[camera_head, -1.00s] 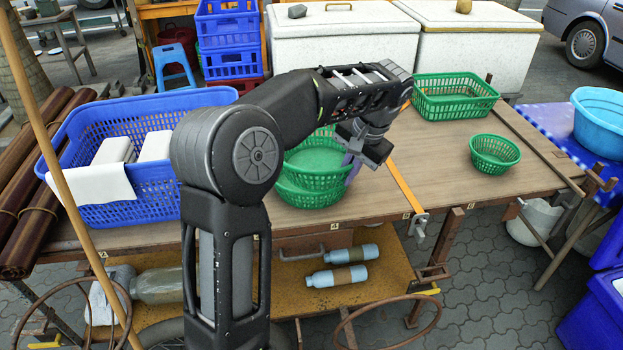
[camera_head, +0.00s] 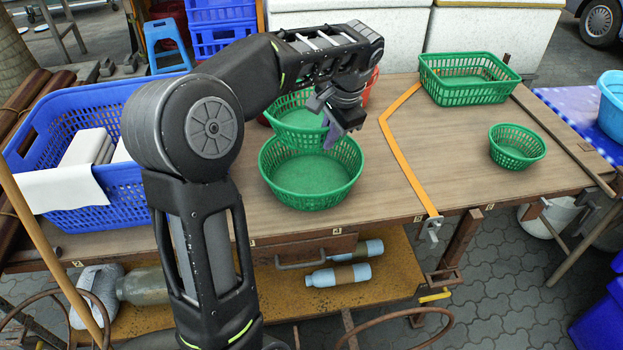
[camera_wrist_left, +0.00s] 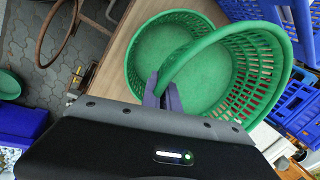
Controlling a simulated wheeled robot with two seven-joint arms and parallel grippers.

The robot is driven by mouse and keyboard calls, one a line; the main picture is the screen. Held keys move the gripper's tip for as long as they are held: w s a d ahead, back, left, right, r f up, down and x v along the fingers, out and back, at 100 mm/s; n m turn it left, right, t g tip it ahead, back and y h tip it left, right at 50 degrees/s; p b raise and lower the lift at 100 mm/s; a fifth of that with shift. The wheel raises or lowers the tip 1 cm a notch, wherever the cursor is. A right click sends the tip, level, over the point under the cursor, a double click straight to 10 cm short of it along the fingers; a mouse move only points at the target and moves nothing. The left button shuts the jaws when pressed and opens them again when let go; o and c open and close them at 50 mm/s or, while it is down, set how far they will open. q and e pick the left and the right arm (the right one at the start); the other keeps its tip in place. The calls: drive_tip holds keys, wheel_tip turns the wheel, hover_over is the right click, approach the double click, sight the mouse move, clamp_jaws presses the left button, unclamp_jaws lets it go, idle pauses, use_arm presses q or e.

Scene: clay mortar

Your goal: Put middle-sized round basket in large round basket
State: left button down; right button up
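The large round basket (camera_head: 311,188) is green and stands upright on the wooden table in the head view. The middle-sized round basket (camera_head: 298,122) is also green and appears over and behind its back rim, partly covered by my left arm. My left gripper (camera_head: 335,128) is shut on the right side of the middle-sized basket's rim. In the left wrist view, the fingers (camera_wrist_left: 163,93) pinch a green rim, with basket mesh (camera_wrist_left: 258,72) to the right. I cannot tell whether the two baskets touch. My right gripper is not in view.
A small round green basket (camera_head: 516,147) and a rectangular green basket (camera_head: 469,80) stand at the right. A blue basket (camera_head: 70,140) with white blocks is at the left. An orange strip (camera_head: 402,150) crosses the table, with bare wood around it.

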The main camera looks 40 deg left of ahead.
use_arm(q)
drive_tip(key=b+x, duration=0.1)
drive_tip(key=x, duration=0.2)
drive_tip(key=b+x, duration=0.1)
drive_tip(key=x, duration=0.1)
drive_tip(key=shift+w+d+f+b, duration=0.25)
drive_tip(key=shift+w+f+b, duration=0.05)
drive_tip(key=shift+w+f, duration=0.1)
drive_tip(key=shift+s, duration=0.1)
drive_tip(key=shift+f, duration=2.5)
drive_tip(key=shift+f, duration=0.1)
drive_tip(key=shift+f, duration=2.4)
